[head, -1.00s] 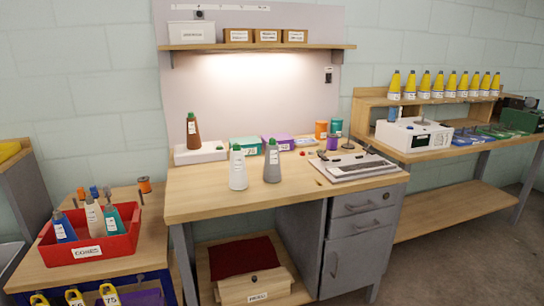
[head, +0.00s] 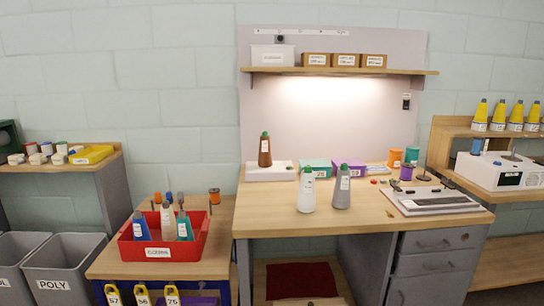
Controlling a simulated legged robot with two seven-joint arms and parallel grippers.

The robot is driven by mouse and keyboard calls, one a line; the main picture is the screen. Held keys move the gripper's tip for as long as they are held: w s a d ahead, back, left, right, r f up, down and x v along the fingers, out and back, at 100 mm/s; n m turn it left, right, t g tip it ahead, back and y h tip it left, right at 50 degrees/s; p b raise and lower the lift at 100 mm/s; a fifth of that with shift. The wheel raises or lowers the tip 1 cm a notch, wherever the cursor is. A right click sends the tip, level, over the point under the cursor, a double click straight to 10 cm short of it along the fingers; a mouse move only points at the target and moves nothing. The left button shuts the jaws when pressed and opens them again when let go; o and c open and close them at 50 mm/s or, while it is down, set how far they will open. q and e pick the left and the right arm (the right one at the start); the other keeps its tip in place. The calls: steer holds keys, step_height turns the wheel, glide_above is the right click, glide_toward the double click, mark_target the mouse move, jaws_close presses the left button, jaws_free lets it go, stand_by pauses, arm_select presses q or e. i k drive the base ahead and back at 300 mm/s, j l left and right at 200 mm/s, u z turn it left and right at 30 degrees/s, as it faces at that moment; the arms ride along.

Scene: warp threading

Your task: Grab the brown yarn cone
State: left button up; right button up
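The brown yarn cone (head: 265,151) stands upright on a low white box (head: 268,173) at the back left of the wooden workbench (head: 330,220). It has a green tip and a white label. A white cone (head: 306,192) and a grey cone (head: 342,188) stand in front of it to the right, apart from it. Neither of my grippers shows in the head view.
A red bin (head: 195,246) with several cones sits on a lower side table to the left. Grey waste bins (head: 65,262) stand further left. A shelf (head: 340,71) with boxes hangs above the bench. A flat device (head: 432,200) lies on the bench's right.

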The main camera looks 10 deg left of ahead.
mark_target(264, 158)
steer(key=i+j, duration=0.15)
steer(key=i, duration=0.45)
steer(key=i+j+u, duration=0.15)
steer(key=i, duration=0.5)
